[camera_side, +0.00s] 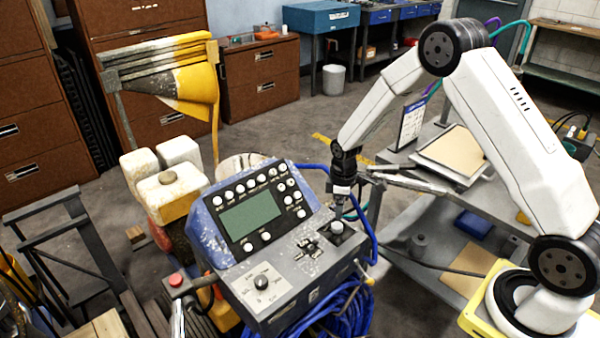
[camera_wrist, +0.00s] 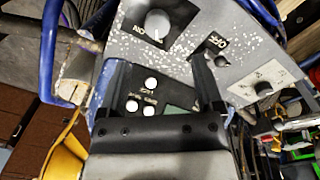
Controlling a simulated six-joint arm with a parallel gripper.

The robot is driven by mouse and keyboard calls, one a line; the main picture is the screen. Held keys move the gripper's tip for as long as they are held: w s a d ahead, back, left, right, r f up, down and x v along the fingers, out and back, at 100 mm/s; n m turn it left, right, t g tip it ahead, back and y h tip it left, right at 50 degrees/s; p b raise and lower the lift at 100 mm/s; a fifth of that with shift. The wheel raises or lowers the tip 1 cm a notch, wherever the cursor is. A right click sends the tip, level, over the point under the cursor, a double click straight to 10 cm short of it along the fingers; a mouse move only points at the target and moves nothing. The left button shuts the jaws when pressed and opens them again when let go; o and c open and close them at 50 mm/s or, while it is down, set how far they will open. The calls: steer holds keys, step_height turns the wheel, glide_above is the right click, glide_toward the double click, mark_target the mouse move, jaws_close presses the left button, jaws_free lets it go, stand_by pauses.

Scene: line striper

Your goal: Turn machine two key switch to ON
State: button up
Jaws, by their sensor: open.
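The worn blue-and-grey striper console (camera_side: 250,292) has a grey knob (camera_side: 336,227) at its right end, just below my gripper (camera_side: 339,204). In the wrist view, a round grey knob (camera_wrist: 157,23) beside an upside-down ON label lies beyond the gap between my fingertips (camera_wrist: 156,72). A small black switch part (camera_wrist: 222,60) sits by an OFF label, just right of the right fingertip. My gripper is open with nothing between the fingers, and apart from the knob. I cannot tell which control is machine two's key switch; no number label is readable.
A green screen (camera_side: 250,217) and white buttons fill the raised panel. Black switches (camera_side: 308,246) and a rotary dial (camera_side: 262,282) lie left of the knob. A blue hose (camera_side: 374,225) curves along the console's right side. A grey cart (camera_side: 400,285) stands to the right.

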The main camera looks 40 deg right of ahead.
mark_target(338, 225)
steer(key=shift+w+d+f, duration=0.15)
steer(key=shift+w+f, duration=0.05)
steer(key=shift+f, duration=0.2)
steer(key=shift+f, duration=0.1)
steer(key=shift+d+f, duration=0.1)
steer(key=shift+f, duration=3.7)
jaws_close()
